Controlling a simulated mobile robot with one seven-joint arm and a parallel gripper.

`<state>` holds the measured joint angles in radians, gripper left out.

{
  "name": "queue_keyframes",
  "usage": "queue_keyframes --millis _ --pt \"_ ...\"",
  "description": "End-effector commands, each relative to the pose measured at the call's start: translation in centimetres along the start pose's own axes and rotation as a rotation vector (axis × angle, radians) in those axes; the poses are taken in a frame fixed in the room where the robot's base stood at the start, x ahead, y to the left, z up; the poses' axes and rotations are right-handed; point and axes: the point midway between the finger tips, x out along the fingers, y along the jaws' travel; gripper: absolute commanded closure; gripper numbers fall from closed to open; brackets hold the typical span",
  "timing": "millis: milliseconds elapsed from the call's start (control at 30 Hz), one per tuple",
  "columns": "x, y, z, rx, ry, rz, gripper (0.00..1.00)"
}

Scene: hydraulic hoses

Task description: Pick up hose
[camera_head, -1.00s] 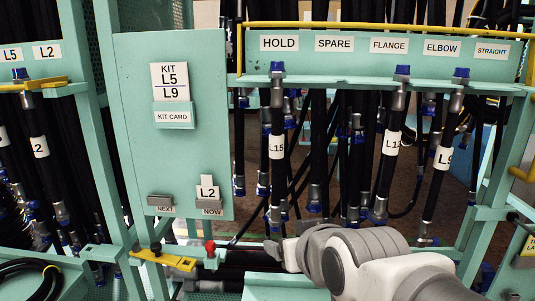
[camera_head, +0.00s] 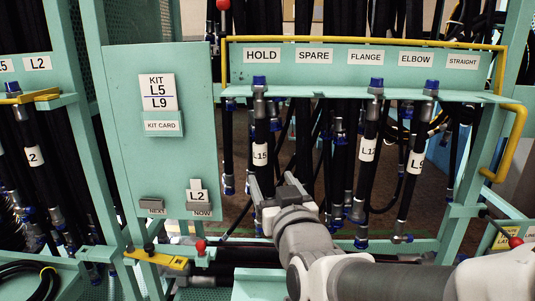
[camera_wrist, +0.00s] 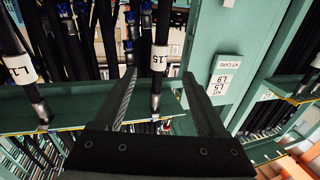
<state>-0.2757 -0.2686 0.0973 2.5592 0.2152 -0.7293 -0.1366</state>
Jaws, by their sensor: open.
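A black hose labelled L15 (camera_head: 260,130) hangs under the HOLD sign (camera_head: 262,56), with a blue cap and metal fitting at its top. My gripper (camera_head: 271,183) is open and empty, low in front of this hose and below its label. In the wrist view, which is upside down, the L15 hose (camera_wrist: 158,62) shows between the spread fingers (camera_wrist: 158,85); I cannot tell how far it is from them. Hose L12 (camera_head: 367,148) hangs under FLANGE, and another labelled hose (camera_head: 415,162) under ELBOW, its label partly unreadable. The kit card (camera_head: 158,92) reads L5 and L9.
A green rack bar (camera_head: 350,94) and yellow rail (camera_head: 340,41) run above the hoses. A green panel (camera_head: 150,200) stands left of my gripper, with an L2 tag over NOW. More hoses crowd behind. A red knob (camera_head: 200,246) sits low left.

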Motion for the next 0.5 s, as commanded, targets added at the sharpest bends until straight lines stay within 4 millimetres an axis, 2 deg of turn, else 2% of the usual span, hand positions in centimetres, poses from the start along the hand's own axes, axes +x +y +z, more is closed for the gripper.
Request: queue_keyframes --millis 267,500 --pt "3.1 0.0 -0.1 0.001 -0.003 -0.001 0.26" --pt "4.0 0.1 -0.5 0.000 -0.005 0.003 0.26"
